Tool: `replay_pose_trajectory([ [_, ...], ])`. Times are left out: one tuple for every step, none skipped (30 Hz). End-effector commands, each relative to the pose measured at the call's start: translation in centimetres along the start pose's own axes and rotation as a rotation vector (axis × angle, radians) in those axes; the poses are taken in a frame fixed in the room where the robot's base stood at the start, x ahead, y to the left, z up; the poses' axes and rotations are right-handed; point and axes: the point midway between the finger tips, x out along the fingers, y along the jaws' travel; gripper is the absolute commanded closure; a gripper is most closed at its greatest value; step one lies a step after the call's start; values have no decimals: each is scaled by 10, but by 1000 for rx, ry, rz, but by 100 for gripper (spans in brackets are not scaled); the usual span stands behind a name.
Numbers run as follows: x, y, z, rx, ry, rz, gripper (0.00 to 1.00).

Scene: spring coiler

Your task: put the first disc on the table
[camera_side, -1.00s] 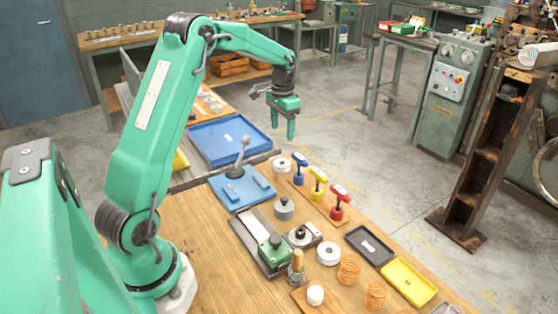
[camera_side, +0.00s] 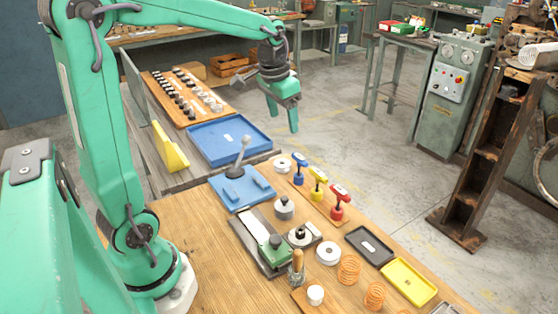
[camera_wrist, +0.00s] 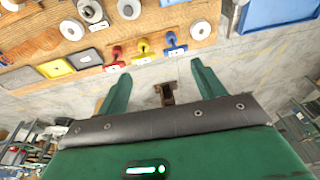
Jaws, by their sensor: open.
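Several round discs are on the wooden table (camera_side: 215,285). One white disc (camera_side: 282,165) lies by the blue-handled tool, and it also shows in the wrist view (camera_wrist: 199,30). Another white disc (camera_side: 328,254) lies nearer the front, left of the dark tray. A grey round piece with a knob (camera_side: 284,208) stands between them. I cannot tell which is the first disc. My gripper (camera_side: 282,117) is open and empty, raised in the air beyond the tools, apart from every disc. Its two green fingers (camera_wrist: 161,68) are spread in the wrist view, with floor behind them.
Blue (camera_side: 299,170), yellow (camera_side: 318,183) and red (camera_side: 338,205) handled tools stand in a row. A blue tray (camera_side: 228,152) lies behind, and a blue plate with a lever (camera_side: 238,188) is nearer. Dark (camera_side: 370,245) and yellow (camera_side: 408,282) trays lie at the front right.

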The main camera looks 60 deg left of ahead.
Motion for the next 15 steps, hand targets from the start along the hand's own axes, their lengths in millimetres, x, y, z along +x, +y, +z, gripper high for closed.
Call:
replay_pose_trajectory([
  [-8,10,9,3,20,-1,32],
  [-12,14,13,2,30,-1,32],
  [-17,20,20,3,43,-1,32],
  [-20,24,25,2,53,-1,32],
  [-24,29,30,1,63,0,32],
  [-27,34,37,1,75,0,32],
  [-30,38,43,1,85,1,32],
  [-32,42,48,0,94,2,32],
  [-35,47,55,0,108,4,32],
  [-37,51,61,0,118,5,32],
  [-39,55,67,-1,127,7,32],
  [-41,59,74,-2,139,9,32],
  [-42,63,80,-2,149,11,32],
  [-44,66,86,-2,158,13,32],
  [-45,70,93,-4,171,16,32],
])
